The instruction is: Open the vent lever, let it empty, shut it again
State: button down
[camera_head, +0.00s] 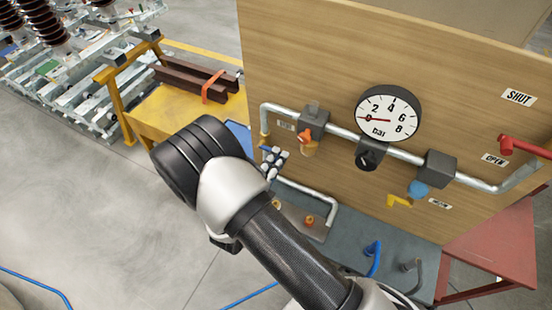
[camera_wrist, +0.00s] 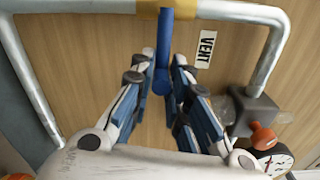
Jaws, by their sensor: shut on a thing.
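The vent lever (camera_wrist: 162,45) is a blue bar in the wrist view. It runs from a brass-coloured valve (camera_wrist: 160,8) on the grey pipe, square across that pipe, beside the VENT label (camera_wrist: 206,46). My gripper (camera_wrist: 163,92) has its blue-padded fingers either side of the lever's free end and is shut on it. In the head view my gripper (camera_head: 275,160) is at the left end of the panel, and my arm hides most of the lever. The dial gauge (camera_head: 388,112) has its red needle at about 0 bar.
A red lever (camera_head: 525,147) stands at the right by the OPEN and SHUT labels. An orange-knobbed unit (camera_head: 312,125) and a pipe run lie close right of my gripper. A yellow bench (camera_head: 190,110) with brown bars stands left.

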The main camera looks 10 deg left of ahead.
jog(key=shift+w+a+r, duration=0.1)
jog(key=shift+a+r, duration=0.05)
jog(key=shift+r, duration=0.25)
jog(key=c, duration=1.8)
grip_release()
jog(key=shift+o, duration=1.2)
jog(key=shift+f, duration=0.15)
jog(key=v, duration=1.2)
jog(key=shift+f, duration=0.1)
